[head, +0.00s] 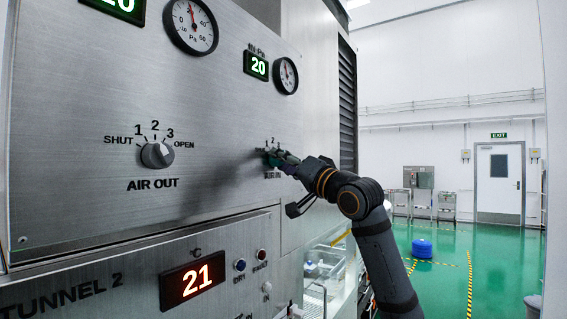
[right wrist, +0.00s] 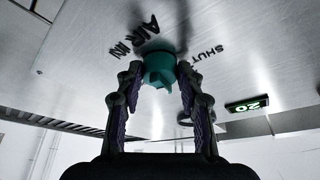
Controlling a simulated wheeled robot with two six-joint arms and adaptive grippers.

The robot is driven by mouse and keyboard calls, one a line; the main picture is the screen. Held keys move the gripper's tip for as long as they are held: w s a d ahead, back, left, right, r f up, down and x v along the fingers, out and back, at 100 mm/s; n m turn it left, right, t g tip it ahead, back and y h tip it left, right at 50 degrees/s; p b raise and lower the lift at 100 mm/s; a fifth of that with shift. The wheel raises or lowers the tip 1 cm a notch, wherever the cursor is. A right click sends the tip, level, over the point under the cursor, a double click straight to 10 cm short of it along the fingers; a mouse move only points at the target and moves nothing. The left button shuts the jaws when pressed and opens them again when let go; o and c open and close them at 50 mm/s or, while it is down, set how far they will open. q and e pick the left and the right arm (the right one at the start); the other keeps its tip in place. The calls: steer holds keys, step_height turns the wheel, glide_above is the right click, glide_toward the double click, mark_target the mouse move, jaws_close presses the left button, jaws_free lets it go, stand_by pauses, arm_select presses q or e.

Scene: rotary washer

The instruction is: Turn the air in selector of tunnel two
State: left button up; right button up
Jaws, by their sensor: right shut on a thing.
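The air in selector (right wrist: 159,68) is a teal knob on the steel panel, with AIR IN and SHUT lettering beside it in the right wrist view. My right gripper (right wrist: 158,82) has its two fingers on either side of the knob and is shut on it. The knob's exact setting is hidden. My left gripper is in neither view.
The air out selector (head: 157,155) sits to the left on the same panel. Gauges (head: 286,75) and a green display (head: 256,65) are above. The TUNNEL 2 panel below has a red display (head: 192,280) reading 21.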

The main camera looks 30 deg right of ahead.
steer(key=shift+a+r+m+g+h+p, duration=0.15)
steer(key=shift+m+g+h, duration=0.4)
steer(key=shift+m, duration=1.3)
steer(key=shift+d+r+m+g+h+p, duration=0.1)
steer(key=shift+r+m+g+h+p, duration=0.3)
steer(key=shift+m, duration=1.4)
steer(key=shift+a+f+m+g+h+p, duration=0.1)
steer(key=shift+m+g+h, duration=0.5)
steer(key=shift+m, duration=1.25)
steer(key=o, duration=1.2)
steer(key=shift+c, duration=0.2)
